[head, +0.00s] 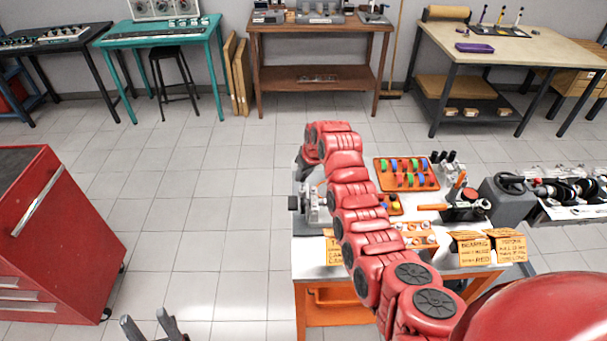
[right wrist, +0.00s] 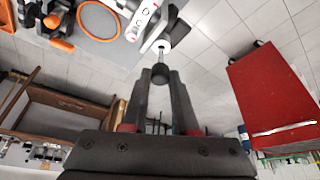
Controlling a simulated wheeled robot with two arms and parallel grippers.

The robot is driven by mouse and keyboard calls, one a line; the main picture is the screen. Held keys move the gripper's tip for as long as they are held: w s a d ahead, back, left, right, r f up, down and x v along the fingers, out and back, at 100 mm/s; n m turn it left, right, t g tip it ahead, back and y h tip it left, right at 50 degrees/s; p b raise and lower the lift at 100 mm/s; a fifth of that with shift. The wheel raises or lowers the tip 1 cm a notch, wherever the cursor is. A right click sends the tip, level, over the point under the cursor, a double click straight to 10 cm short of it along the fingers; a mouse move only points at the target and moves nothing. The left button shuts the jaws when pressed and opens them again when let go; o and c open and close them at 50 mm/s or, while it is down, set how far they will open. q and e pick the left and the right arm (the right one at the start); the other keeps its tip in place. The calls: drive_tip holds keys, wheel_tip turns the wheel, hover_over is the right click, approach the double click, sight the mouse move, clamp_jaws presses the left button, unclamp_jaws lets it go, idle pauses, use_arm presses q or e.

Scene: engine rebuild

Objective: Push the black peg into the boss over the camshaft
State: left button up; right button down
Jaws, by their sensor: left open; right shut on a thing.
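My right gripper (right wrist: 161,80) is shut on a dark piece, seen between its fingers in the right wrist view; this looks like the black peg (right wrist: 158,74). Beyond the fingertips, a thin metal rod and a pale round disc (right wrist: 160,46) line up with it. In the head view, my red right arm reaches over the bench to a grey metal engine assembly (head: 313,208), hiding part of it and the gripper. A black block (head: 293,203) juts from its left side. I cannot make out the boss or camshaft clearly. My left gripper (head: 150,326) is open and empty, low over the floor.
A red tool cabinet (head: 55,240) stands at left.

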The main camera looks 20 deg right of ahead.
sight(304, 191)
drive_tip(key=shift+f+b, duration=1.5)
drive_tip(key=shift+f, duration=0.7)
idle(0.7)
drive_tip(key=c, duration=0.9)
unclamp_jaws()
drive_tip(key=shift+r, duration=0.15)
drive_tip(key=shift+r+b, duration=0.35)
drive_tip(key=shift+r, duration=1)
drive_tip(key=o, duration=0.5)
drive_tip(key=shift+o, duration=0.2)
drive_tip(key=shift+r, duration=0.1)
